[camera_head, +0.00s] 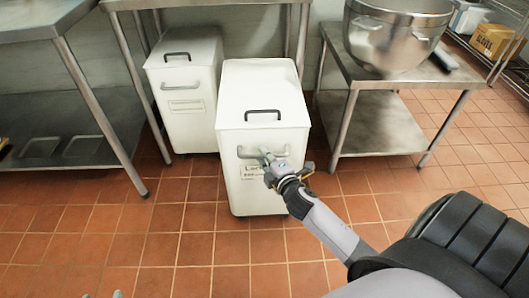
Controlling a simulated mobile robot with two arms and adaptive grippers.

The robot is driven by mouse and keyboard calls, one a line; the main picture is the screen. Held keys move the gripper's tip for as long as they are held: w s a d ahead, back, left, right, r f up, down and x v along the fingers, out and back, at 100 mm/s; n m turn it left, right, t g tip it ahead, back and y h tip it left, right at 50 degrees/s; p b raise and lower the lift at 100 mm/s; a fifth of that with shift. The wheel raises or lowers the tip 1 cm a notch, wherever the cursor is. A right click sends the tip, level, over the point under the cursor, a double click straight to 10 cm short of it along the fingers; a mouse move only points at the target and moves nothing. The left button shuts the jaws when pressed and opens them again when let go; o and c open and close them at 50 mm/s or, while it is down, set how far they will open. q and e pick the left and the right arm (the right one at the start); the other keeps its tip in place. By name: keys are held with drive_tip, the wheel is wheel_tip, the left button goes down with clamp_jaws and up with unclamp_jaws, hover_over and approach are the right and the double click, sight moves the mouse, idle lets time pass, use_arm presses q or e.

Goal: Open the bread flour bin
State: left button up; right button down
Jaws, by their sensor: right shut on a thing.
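A white bin (261,90) stands forward on the tiled floor near the middle, with its lid closed. A dark handle (262,111) sits on the lid's front edge. A grey bar handle (246,152) runs across its front face, above a partly covered label (252,171) too small to read surely. My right gripper (267,158) is shut on this grey front handle. A second white bin (182,63) stands behind to the left, lid closed, label unreadable. I cannot tell from the labels which is bread flour. Small grey tips, probably my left gripper (117,294), barely show at the bottom edge.
A steel table (35,17) stands at the left and another table edge (140,3) runs above the bins. A low steel stand (388,78) with a large bowl (392,40) is right of the front bin. Floor in front is clear.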

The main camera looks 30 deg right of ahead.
drive_tip(key=c, duration=1.6)
unclamp_jaws()
drive_tip(key=shift+s, duration=0.1)
drive_tip(key=v, duration=1.1)
drive_tip(key=shift+s, duration=0.35)
drive_tip(key=shift+a, duration=0.1)
drive_tip(key=shift+r, duration=0.1)
